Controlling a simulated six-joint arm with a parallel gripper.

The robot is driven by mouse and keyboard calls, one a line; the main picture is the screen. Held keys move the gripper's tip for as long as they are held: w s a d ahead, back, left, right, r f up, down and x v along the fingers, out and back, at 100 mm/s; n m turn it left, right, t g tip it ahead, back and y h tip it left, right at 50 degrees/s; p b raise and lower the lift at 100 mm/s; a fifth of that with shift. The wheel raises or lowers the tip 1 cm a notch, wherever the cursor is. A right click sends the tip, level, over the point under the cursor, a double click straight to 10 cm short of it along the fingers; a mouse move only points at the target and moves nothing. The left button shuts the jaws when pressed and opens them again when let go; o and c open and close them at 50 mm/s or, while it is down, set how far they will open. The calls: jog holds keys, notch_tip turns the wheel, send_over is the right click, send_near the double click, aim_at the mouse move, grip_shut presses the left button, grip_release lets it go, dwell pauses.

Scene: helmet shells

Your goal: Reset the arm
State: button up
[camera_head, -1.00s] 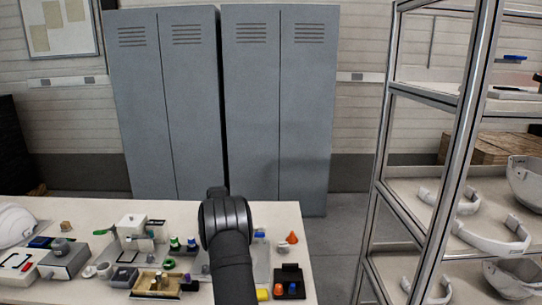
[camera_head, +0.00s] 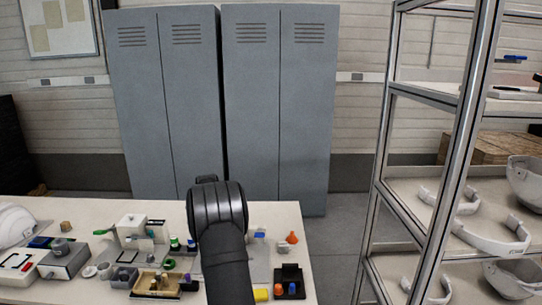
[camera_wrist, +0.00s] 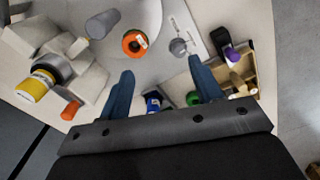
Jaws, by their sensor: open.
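My gripper (camera_wrist: 160,65) shows in the wrist view with its two blue fingers spread apart and nothing between them. It is above the worktable and points down at it. An orange-and-white ring-shaped item (camera_wrist: 135,43) and a grey knob (camera_wrist: 178,47) lie beyond the fingertips. In the head view my black arm reaches up over the table (camera_head: 268,216), and its rounded joint stands in front of the table's middle. My gripper is hidden there behind the arm.
A wooden tray (camera_head: 146,293), a white box (camera_head: 131,226), a grey device (camera_head: 65,262) and a white helmet (camera_head: 14,225) crowd the table's left. An orange cone (camera_head: 292,237) and a black holder (camera_head: 291,277) stand right. A metal shelf (camera_head: 456,104) with helmet shells rises further right.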

send_over(186, 267)
jog(key=f, duration=0.7)
jog(key=shift+d, duration=0.3)
jog(key=f, duration=0.4)
jog(key=shift+a+f, duration=0.2)
jog(key=shift+f, duration=0.05)
notch_tip(186, 267, up, 3)
jog(key=shift+f, duration=0.1)
jog(key=shift+w+a+r, duration=0.1)
jog(key=shift+r, duration=0.45)
jog(key=shift+c, duration=0.5)
